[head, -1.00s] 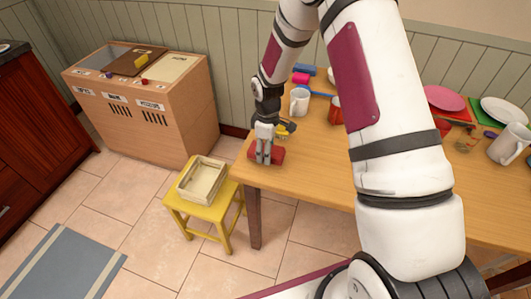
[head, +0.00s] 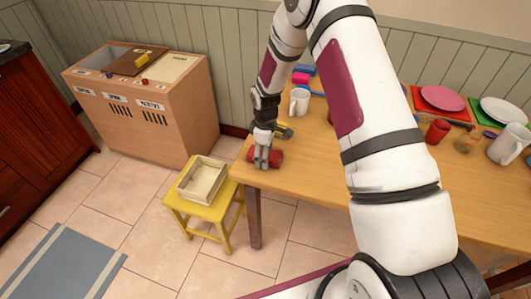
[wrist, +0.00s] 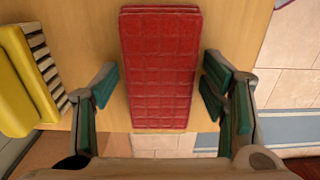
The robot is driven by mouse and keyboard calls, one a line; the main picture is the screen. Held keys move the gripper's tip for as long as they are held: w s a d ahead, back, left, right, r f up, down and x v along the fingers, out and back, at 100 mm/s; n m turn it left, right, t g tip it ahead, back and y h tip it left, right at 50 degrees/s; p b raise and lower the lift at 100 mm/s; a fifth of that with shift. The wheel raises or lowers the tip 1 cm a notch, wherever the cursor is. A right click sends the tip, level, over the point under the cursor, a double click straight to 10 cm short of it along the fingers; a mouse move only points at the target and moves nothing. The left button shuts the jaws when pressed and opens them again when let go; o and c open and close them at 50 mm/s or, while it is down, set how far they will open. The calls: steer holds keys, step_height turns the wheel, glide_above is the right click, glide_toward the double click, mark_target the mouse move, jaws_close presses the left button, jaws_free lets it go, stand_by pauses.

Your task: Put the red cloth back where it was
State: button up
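The red cloth (head: 276,158) is a folded, grid-patterned oblong at the table's near left corner. It also shows in the wrist view (wrist: 160,70), with its lower end by the table edge. My gripper (head: 262,164) is over the cloth in the head view and hides part of it. In the wrist view my gripper (wrist: 158,88) is open, with its green-padded fingers on either side of the cloth. A gap shows at the left finger; the right finger is close to the cloth, and I cannot tell whether it touches.
A yellow-and-black object (head: 284,131) lies just behind my gripper. A white mug (head: 299,101) stands farther back on the table (head: 310,170). A yellow stool (head: 212,212) bearing a cream tray (head: 203,182) stands left of the table. A wooden bin cabinet (head: 150,115) stands farther left.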

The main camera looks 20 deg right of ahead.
steer(key=shift+r, duration=0.1)
steer(key=s+r+m+t, duration=0.1)
steer(key=s+r, duration=0.2)
steer(key=r, duration=0.9)
steer(key=s+r+m, duration=0.1)
steer(key=s+r, duration=0.1)
steer(key=r, duration=1.1)
steer(key=s+r+m+t, duration=0.2)
steer(key=s+r+m, duration=0.3)
steer(key=s+r, duration=0.95)
steer(key=s+m+t, duration=0.1)
steer(key=s+m, duration=0.2)
steer(key=s, duration=0.9)
steer(key=shift+s+f+m+t, duration=0.3)
steer(key=shift+s+f+m, duration=0.05)
steer(key=shift+f+m, duration=0.1)
steer(key=shift+d, duration=0.1)
steer(key=shift+c, duration=0.5)
